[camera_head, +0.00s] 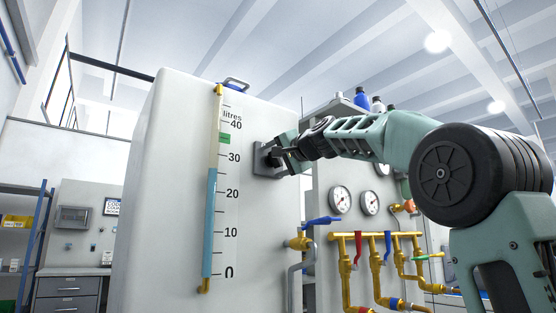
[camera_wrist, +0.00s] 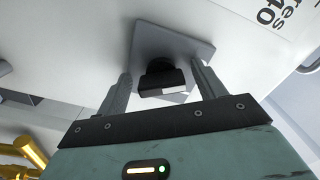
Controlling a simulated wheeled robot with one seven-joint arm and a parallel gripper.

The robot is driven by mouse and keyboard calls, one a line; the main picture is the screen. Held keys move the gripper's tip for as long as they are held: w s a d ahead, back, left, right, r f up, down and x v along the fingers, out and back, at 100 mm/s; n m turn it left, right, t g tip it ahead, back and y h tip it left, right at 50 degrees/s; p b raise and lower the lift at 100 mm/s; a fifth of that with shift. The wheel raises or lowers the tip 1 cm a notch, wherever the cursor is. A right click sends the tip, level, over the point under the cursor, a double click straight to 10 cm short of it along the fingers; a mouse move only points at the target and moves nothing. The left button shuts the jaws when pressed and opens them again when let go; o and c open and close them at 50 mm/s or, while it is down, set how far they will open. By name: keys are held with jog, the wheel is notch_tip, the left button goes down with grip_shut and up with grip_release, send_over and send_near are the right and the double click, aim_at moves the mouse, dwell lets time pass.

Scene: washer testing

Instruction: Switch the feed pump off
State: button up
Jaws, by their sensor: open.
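The feed pump switch is a black knob (camera_wrist: 160,80) with a white mark on its edge, on a square grey plate (camera_wrist: 143,42). The plate (camera_head: 262,160) also shows in the head view, on the front of the large white tank (camera_head: 165,190). My gripper (camera_wrist: 163,86) is open, with one finger on each side of the knob. Gaps seem to show between the knob and both fingers. In the head view my gripper (camera_head: 284,153) is at the plate and largely hides the knob.
A sight gauge (camera_head: 212,220) on the tank reads about 27 litres, below a green mark (camera_head: 224,139). To the lower right are a blue-handled valve (camera_head: 321,221), yellow pipes (camera_head: 375,237) with coloured levers, and round gauges (camera_head: 340,199). A shelf and drawers (camera_head: 68,290) stand at far left.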

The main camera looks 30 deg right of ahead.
jog(key=s+b, duration=0.2)
jog(key=s, duration=1.5)
jog(key=shift+s+d, duration=0.2)
jog(key=shift+d, duration=0.1)
